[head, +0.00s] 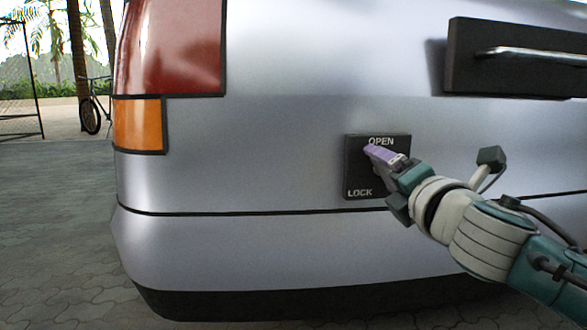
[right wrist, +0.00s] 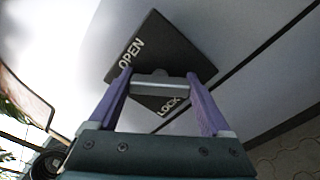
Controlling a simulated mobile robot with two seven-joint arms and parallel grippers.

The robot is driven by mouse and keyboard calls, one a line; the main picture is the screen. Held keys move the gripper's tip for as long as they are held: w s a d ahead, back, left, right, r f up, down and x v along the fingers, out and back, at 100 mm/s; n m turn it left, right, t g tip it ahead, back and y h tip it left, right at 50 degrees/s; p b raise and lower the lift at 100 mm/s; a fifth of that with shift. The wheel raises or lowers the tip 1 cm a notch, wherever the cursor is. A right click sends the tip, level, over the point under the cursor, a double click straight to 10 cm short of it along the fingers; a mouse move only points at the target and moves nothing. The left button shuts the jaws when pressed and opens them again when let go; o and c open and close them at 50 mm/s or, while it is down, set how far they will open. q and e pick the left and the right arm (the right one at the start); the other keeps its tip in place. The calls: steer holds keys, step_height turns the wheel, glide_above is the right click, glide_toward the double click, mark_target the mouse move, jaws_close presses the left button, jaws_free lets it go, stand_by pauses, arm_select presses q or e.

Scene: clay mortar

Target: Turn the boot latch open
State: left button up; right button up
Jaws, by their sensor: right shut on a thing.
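The boot latch plate (head: 355,175) is a black square on the silver rear of a car, marked OPEN at its top and LOCK at its bottom left. In the right wrist view the same plate (right wrist: 190,55) appears tilted, with a grey latch handle (right wrist: 152,84) across it. My right gripper (head: 380,153) reaches in from the right, in front of the plate. Its two purple fingers (right wrist: 157,86) are on either side of the handle and shut on it. In the head view the fingers hide most of the handle. My left gripper is in neither view.
A black panel with a chrome bar handle (head: 530,56) is at the upper right of the car. A red and orange tail light (head: 138,125) is at the left corner. Paved ground (head: 55,220) lies open on the left, with a bicycle (head: 92,112) beyond.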

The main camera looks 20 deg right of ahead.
steer(key=m, duration=0.3)
steer(key=shift+m, duration=1.9)
steer(key=o, duration=1.2)
steer(key=shift+c, duration=0.2)
steer(key=p+v, duration=0.3)
steer(key=v, duration=0.7)
steer(key=shift+d+p, duration=0.15)
steer(key=shift+p, duration=0.15)
